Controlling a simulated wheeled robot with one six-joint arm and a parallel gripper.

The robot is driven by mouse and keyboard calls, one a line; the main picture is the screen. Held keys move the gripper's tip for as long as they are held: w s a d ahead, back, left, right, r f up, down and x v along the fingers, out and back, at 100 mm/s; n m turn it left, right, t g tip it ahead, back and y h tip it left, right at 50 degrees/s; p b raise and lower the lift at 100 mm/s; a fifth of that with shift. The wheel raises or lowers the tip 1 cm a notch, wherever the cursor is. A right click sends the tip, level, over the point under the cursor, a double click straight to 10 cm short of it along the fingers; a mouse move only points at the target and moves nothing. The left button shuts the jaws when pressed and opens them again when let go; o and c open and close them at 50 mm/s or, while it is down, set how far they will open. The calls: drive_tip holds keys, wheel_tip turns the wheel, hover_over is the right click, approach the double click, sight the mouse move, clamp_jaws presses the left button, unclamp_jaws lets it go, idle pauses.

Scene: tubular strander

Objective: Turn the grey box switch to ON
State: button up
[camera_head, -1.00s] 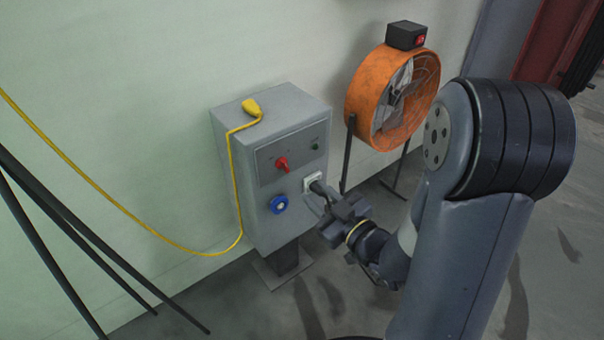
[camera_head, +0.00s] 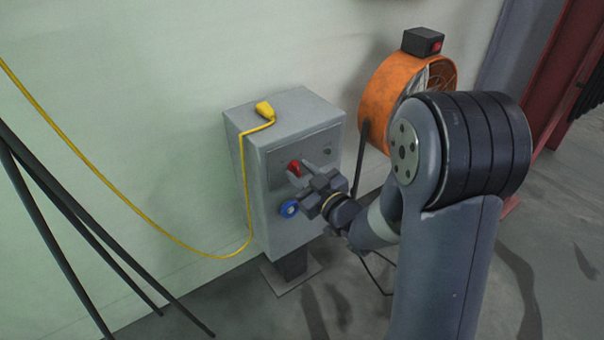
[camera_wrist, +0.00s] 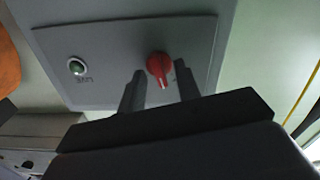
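The grey box (camera_head: 270,225) stands on a short post against the wall. Its front panel has a red rotary switch (camera_head: 294,168), which also shows in the wrist view (camera_wrist: 159,67). A small green lamp (camera_wrist: 76,67) is beside it; I cannot tell if it is lit. My gripper (camera_head: 306,175) is in front of the panel at the switch. In the wrist view its two open fingers (camera_wrist: 158,92) stand on either side of the knob, with gaps visible. Contact is not visible. The knob's label is unreadable. My gripper hides the white socket area lower on the box.
A blue socket (camera_head: 289,208) is just below the switch. A yellow cable (camera_head: 247,190) runs over the box's top and down its left side. An orange fan (camera_head: 384,95) stands behind right. Dark poles (camera_head: 90,235) lean at left. A black cable (camera_head: 376,274) hangs below my arm.

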drive_tip(key=shift+c, duration=0.3)
clamp_jaws()
drive_tip(key=m+p, duration=0.1)
drive_tip(key=m, duration=1)
drive_tip(key=shift+d+m, duration=0.15)
drive_tip(key=shift+m, duration=0.15)
idle(0.6)
drive_tip(key=shift+o, duration=0.3)
unclamp_jaws()
